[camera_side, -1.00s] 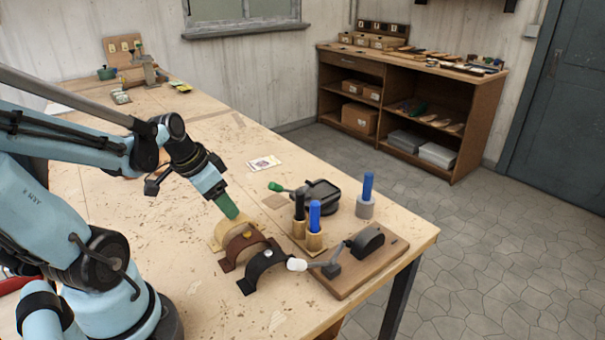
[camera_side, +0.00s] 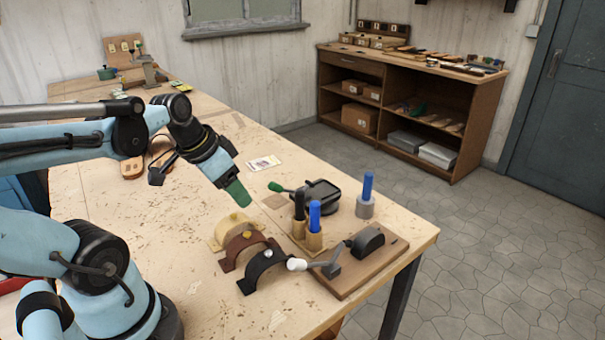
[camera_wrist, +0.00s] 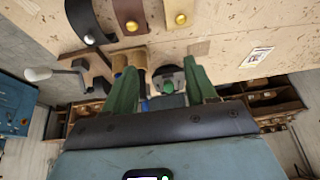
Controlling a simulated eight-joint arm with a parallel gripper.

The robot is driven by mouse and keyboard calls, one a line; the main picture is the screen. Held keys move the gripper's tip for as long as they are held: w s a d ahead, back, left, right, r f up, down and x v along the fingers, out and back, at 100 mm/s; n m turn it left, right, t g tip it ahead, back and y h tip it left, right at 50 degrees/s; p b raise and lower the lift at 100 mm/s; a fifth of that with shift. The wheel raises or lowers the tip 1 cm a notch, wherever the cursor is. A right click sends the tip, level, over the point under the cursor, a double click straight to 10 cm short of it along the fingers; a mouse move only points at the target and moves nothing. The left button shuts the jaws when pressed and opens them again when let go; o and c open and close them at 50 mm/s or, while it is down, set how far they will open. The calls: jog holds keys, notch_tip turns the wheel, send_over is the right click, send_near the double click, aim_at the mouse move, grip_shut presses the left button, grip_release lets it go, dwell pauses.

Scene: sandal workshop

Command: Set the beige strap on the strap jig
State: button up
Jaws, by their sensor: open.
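The beige strap (camera_side: 226,228) is arched on the bench in the side view, at the far end of a row with a brown strap (camera_side: 243,245) and a black strap (camera_side: 262,266). It also shows at the top of the wrist view (camera_wrist: 180,12), with a brass stud. My gripper (camera_side: 240,198) has green fingers, open and empty, above the beige strap and apart from it. In the wrist view the fingers (camera_wrist: 163,85) are spread. A wooden board (camera_side: 350,285) carries a black block and a white-knobbed lever; I cannot tell whether this is the strap jig.
A black device (camera_side: 320,194) with a green-knobbed handle stands behind the straps. Black- and blue-handled tools stand in a wooden holder (camera_side: 314,240); another blue-handled tool (camera_side: 366,195) stands to the right. A card (camera_side: 264,162) lies flat. The bench front is clear.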

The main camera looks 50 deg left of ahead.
jog(key=w+d+t, duration=0.2)
jog(key=w+d, duration=0.1)
jog(key=d, duration=0.6)
jog(key=shift+w+d+r, duration=0.2)
jog(key=shift+w+r, duration=0.2)
jog(key=shift+r, duration=0.05)
jog(key=shift+a, duration=0.1)
jog(key=g, duration=0.7)
send_over(229, 222)
jog(key=shift+f, duration=6.2)
jog(key=c, duration=0.8)
